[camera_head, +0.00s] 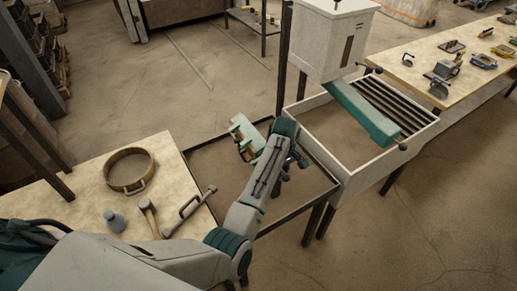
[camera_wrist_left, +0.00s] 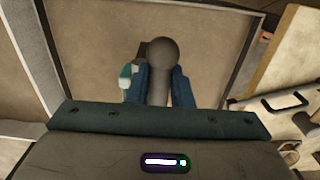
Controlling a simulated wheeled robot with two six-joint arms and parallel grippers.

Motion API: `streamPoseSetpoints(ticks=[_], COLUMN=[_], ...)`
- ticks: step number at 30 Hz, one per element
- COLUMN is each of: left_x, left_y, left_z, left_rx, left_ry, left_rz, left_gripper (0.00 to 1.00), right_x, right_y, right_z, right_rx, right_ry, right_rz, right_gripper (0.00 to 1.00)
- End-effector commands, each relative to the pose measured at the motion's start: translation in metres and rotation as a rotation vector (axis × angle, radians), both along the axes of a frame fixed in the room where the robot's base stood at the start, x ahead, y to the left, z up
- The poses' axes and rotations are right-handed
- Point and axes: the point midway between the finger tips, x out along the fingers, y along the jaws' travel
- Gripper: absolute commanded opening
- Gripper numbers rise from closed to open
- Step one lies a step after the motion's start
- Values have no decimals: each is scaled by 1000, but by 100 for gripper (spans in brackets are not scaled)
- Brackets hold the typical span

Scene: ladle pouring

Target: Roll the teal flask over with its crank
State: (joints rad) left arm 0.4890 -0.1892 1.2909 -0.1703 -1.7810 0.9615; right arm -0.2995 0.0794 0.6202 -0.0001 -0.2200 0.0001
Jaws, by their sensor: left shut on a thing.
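A teal and white body (camera_head: 243,135), which may be the flask, shows beside my left arm over the open frame in the head view. A small part of a teal and white thing (camera_wrist_left: 125,82) shows left of the fingers in the left wrist view. My left gripper (camera_head: 285,170) is over the frame, its fingers mostly hidden by my arm. In the left wrist view the gripper (camera_wrist_left: 160,88) is shut on a dark grey ball-ended handle (camera_wrist_left: 163,58), which looks like the crank's grip. The crank's joint to the flask is hidden. My right gripper is out of view.
A long teal trough (camera_head: 362,112) slopes from the white hopper (camera_head: 334,42) across the white-walled box (camera_head: 350,185). The left table (camera_head: 85,190) holds a round sieve (camera_head: 130,187), a grey bottle (camera_head: 114,221), a mallet (camera_head: 149,215) and a grey handled tool (camera_head: 190,210).

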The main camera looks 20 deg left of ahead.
Motion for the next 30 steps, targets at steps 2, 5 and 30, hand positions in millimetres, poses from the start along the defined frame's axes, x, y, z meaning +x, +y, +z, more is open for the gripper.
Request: streamPoseSetpoints(ticks=[2,5,30], left_x=[2,8,44], left_y=[-3,-8,-36], left_z=[-1,0,0], left_rx=[-2,-3,-2], left_ry=[2,2,3], left_rz=[-1,-2,-1], left_gripper=[2,2,2], right_x=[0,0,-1], right_y=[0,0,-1], right_z=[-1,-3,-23], right_rx=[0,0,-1], right_ry=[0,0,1], right_rz=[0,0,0], right_gripper=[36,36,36])
